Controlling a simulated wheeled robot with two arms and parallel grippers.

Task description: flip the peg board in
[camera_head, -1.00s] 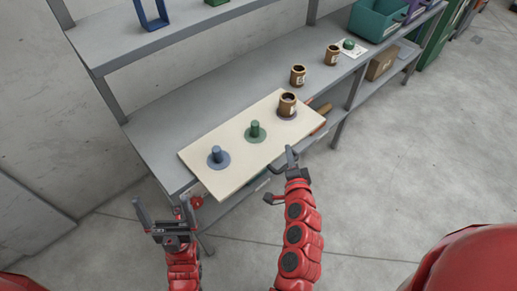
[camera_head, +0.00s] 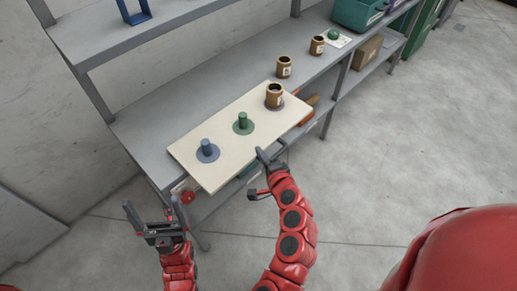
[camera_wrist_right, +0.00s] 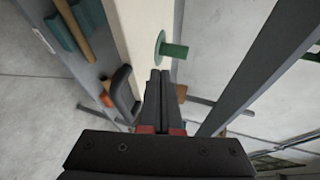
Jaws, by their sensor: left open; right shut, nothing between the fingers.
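The pale peg board (camera_head: 232,160) lies on the grey shelf with its near edge jutting past the shelf front. It carries a blue peg (camera_head: 207,147), a green peg (camera_head: 241,122) and, at the right end, a brown spool-like cup (camera_head: 274,95) on a purple disc. My right gripper (camera_head: 264,157) is shut and empty at the board's near long edge. In the right wrist view its closed fingers (camera_wrist_right: 160,88) are close to the board (camera_wrist_right: 133,28) and the green peg (camera_wrist_right: 173,49); contact is unclear. My left gripper (camera_head: 152,212) is open and empty, below and left of the board.
Two more brown cups (camera_head: 284,67) (camera_head: 317,45) stand behind the board on the shelf (camera_head: 160,115). A green item on a white card (camera_head: 334,37) and a teal bin (camera_head: 357,13) are farther right. A red knob (camera_head: 187,197) is below the board's left corner.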

